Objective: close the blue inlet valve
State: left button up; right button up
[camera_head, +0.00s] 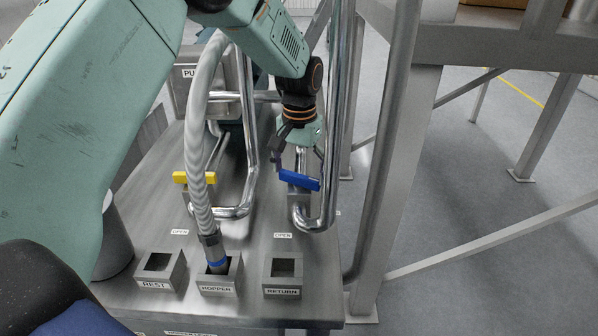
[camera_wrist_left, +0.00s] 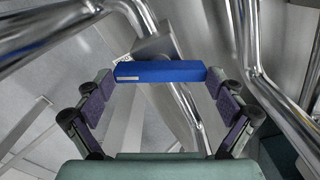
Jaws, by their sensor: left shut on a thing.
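The blue inlet valve handle (camera_head: 302,181) sits on a metal pipe at the right of the skid, beside an "OPEN" label on the deck. In the head view it lies nearly crosswise, slightly lower at its right end. My left gripper (camera_head: 291,160) reaches down to it from above and behind. In the left wrist view the blue handle (camera_wrist_left: 160,72) spans between the two finger pads, and my left gripper (camera_wrist_left: 160,84) is shut on its ends. The pipe partly hides behind the handle. My right gripper is not in view.
A yellow valve handle (camera_head: 194,178) is on the pipe to the left. A ribbed hose (camera_head: 200,130) runs down into the hopper socket (camera_head: 219,287), between the rest socket (camera_head: 160,272) and return socket (camera_head: 283,276). Bent steel pipes and a frame post (camera_head: 400,180) stand close to the right.

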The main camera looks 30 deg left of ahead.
aim_at(299, 176)
pick_arm(q)
jog(key=shift+s+f, duration=0.1)
jog(key=n, duration=0.5)
dwell(0.4)
jog(key=o, duration=0.8)
jog(key=shift+r, duration=0.4)
notch_tip(299, 176, up, 11)
jog(key=shift+r, duration=0.1)
